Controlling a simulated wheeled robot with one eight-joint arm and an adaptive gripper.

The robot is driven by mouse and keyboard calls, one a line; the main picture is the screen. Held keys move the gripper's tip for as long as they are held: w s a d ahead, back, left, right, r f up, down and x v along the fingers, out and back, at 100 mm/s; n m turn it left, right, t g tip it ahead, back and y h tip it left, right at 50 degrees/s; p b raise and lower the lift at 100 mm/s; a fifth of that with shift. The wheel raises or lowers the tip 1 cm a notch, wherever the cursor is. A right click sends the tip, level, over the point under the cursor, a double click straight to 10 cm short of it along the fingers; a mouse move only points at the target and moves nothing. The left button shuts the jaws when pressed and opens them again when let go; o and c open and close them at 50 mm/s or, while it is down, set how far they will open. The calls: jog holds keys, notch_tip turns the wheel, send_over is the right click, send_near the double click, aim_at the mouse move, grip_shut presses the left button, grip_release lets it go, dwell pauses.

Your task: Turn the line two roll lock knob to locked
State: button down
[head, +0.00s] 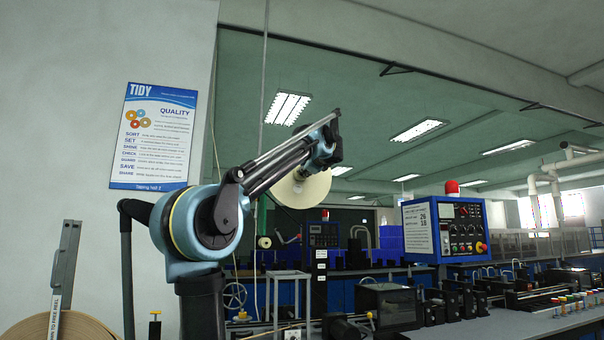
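I cannot pick out the line two roll lock knob in the head view. A large tan roll (58,329) is cut off at the bottom left. A grey upright bar (66,262) stands in front of it, with a white label partly readable as "to free". A pale disc-shaped roll (300,192) hangs farther back, partly covered by my arm. My arm rises from the lower middle-left and reaches up to the right, ending in a dark part at the upper middle. I cannot make out gripper fingers there.
A blue control box (444,229) with a red lamp stands on the right. Benches with black boxes (388,306) and small coloured-top parts (572,302) fill the lower right. A dark post (320,285) with white labels stands mid-frame. A poster (153,137) hangs on the left wall.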

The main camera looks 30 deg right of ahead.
jog(key=shift+a+f, duration=0.1)
dwell(0.3)
jog(key=c, duration=1.5)
grip_release()
jog(key=shift+w, duration=0.1)
jog(key=v, duration=1.1)
jog(key=shift+s, duration=0.4)
